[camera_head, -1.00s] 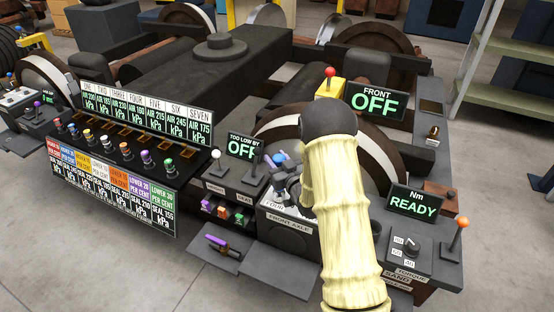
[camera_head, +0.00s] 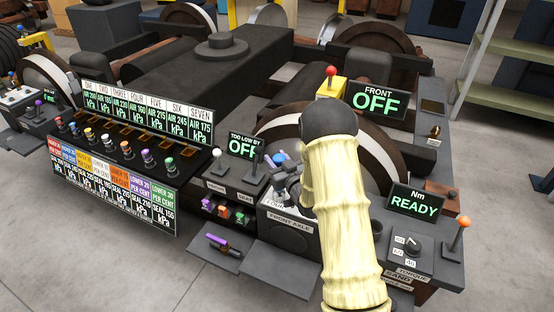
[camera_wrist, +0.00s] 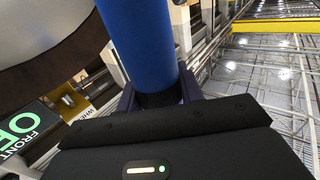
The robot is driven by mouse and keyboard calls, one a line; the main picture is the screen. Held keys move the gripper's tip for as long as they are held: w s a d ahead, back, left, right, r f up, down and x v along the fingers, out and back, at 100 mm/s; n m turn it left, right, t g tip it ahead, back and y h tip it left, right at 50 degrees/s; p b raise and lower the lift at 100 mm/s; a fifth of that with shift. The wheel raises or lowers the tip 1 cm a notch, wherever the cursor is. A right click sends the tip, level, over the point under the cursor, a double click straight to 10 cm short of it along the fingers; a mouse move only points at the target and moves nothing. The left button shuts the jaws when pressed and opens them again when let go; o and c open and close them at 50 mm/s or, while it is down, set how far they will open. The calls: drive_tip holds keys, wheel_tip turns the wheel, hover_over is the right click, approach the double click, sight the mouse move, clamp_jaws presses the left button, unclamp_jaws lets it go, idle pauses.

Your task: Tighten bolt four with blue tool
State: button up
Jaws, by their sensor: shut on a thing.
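My gripper (camera_head: 286,178) is over the front axle block (camera_head: 290,238), partly hidden by my pale-sleeved arm. In the wrist view my gripper (camera_wrist: 158,92) is shut on the blue tool (camera_wrist: 140,40), a thick blue shaft with a dark lower end between the fingers. A small blue part of the tool (camera_head: 279,158) shows above the gripper in the head view. A label beginning "FOU" (camera_head: 274,204) shows on top of the block, under the gripper. The bolts are hidden, so contact between tool and bolt cannot be told.
The torque panel's Nm display (camera_head: 415,201) reads READY, with a dial (camera_head: 411,246) and an orange-topped lever (camera_head: 459,234) beside it. The front sign (camera_head: 376,102) reads OFF. A purple tool (camera_head: 222,243) lies on a low left tray. Small coloured pieces sit in a rack (camera_head: 226,212).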

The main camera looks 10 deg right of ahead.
sight(277, 154)
drive_tip(key=shift+d, duration=0.2)
drive_tip(key=shift+w+r+p, duration=0.15)
drive_tip(key=shift+r+p, duration=0.25)
drive_tip(key=shift+r, duration=0.65)
drive_tip(key=shift+a+r+p, duration=0.15)
drive_tip(key=shift+r+p, duration=0.55)
drive_tip(key=shift+r, duration=0.3)
drive_tip(key=shift+r+p, duration=0.7)
drive_tip(key=shift+r, duration=0.8)
drive_tip(key=shift+f, duration=0.1)
